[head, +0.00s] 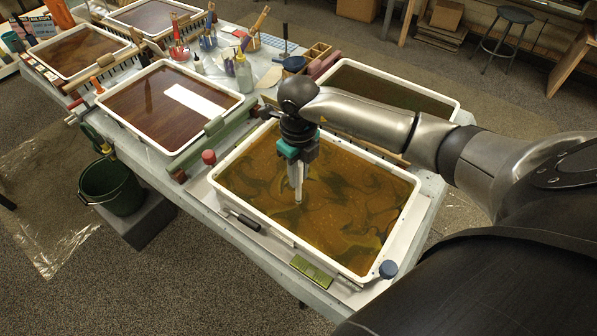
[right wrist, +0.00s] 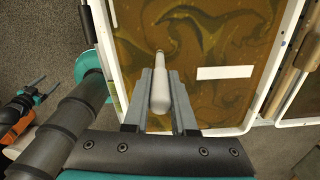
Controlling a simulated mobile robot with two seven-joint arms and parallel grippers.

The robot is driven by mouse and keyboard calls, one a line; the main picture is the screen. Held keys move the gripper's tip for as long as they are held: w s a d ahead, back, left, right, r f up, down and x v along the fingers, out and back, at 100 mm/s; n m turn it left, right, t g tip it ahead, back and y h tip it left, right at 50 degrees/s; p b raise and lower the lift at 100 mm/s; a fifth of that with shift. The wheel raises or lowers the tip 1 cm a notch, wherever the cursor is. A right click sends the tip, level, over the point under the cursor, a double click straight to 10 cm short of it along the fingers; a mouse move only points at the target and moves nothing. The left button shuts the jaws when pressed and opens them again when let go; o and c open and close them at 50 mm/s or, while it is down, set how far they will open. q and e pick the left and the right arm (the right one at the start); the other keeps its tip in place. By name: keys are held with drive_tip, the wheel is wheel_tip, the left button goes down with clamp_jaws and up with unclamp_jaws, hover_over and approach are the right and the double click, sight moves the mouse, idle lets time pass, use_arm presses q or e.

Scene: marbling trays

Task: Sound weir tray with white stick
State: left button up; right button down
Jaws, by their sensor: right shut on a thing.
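My right gripper (head: 298,165) is shut on the white stick (head: 299,190) and points down over the near tray (head: 233,152), a white-rimmed tray of amber liquid with dark swirls. I take it for the weir tray. The stick hangs nearly upright over the left-middle of the liquid; I cannot tell whether its tip touches the surface. In the right wrist view the stick (right wrist: 160,95) lies between the two grey fingers, its narrow end away from me. What seems to be my left gripper (right wrist: 38,92) shows there at the left edge, fingers apart and empty.
A dark-handled tool (head: 242,219), a green-yellow block (head: 312,271) and a blue knob (head: 389,269) lie along the near tray's front. A red-brown tray (head: 113,113) stands left, another tray (head: 455,103) behind. A green bucket (head: 110,186) stands off the table's left side.

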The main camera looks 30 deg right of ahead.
drive_tip(key=shift+f+b, duration=0.6)
drive_tip(key=shift+f, duration=0.2)
idle(0.5)
drive_tip(key=shift+r, duration=0.15)
idle(0.8)
wheel_tip(320, 180, up, 13)
drive_tip(key=p, duration=1)
idle(0.3)
